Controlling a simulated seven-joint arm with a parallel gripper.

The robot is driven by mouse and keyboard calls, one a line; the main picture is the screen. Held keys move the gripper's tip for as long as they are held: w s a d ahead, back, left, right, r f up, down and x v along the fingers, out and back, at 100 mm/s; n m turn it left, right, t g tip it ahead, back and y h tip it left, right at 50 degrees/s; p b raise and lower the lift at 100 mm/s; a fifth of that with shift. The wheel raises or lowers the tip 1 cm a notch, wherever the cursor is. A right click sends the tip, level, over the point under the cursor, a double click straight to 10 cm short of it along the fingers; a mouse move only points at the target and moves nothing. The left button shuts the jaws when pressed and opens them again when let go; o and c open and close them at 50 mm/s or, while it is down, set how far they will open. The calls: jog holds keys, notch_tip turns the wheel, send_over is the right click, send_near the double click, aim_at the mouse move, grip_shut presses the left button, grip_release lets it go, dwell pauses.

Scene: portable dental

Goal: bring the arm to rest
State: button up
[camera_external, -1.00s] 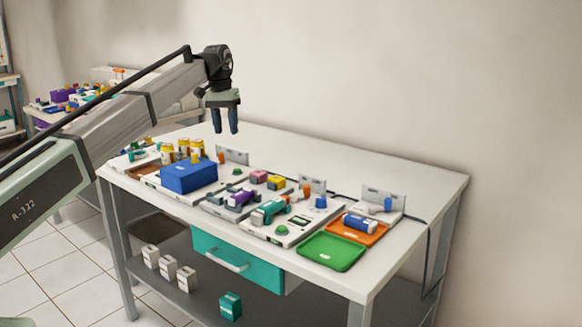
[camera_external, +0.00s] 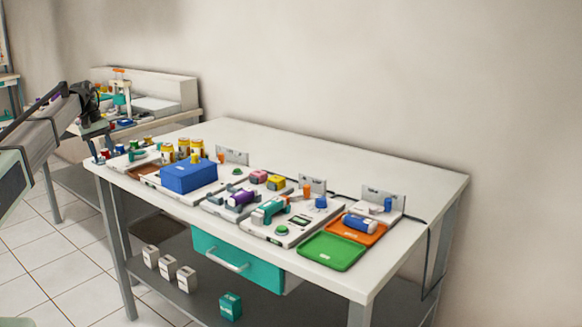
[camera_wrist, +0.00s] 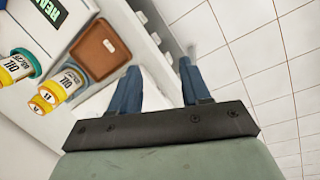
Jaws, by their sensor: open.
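My gripper (camera_wrist: 157,80) is open and empty in the wrist view, its two blue fingers apart over the table's edge and the tiled floor. In the external view my gripper (camera_external: 100,146) is at the far left, by the left end of the white table (camera_external: 420,185). Its fingertips are small there and hard to make out. No object sits between the fingers in the wrist view.
Near the gripper are a brown tray (camera_wrist: 100,50) and yellow-labelled bottles (camera_wrist: 17,66). A blue box (camera_external: 188,177), a green tray (camera_external: 331,252) and an orange tray (camera_external: 372,236) stand further right. The table's back strip is clear.

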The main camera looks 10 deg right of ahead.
jog(key=s+a+f+m+g+y, duration=0.1)
jog(key=s+f+g, duration=0.1)
jog(key=s+f, duration=1.3)
jog(key=s+a+f+g, duration=0.1)
jog(key=s+f, duration=1.1)
jog(key=f, duration=0.8)
jog(key=s+f+m+g, duration=0.1)
jog(key=s+f, duration=0.3)
jog(key=s, duration=0.8)
jog(key=s+a+f+m+g+y, duration=0.1)
jog(key=s+f, duration=0.2)
jog(key=s, duration=0.9)
jog(key=s+a+f+m+g, duration=0.1)
jog(key=s+f, duration=0.3)
jog(key=s, duration=0.8)
jog(key=shift+f, duration=0.35)
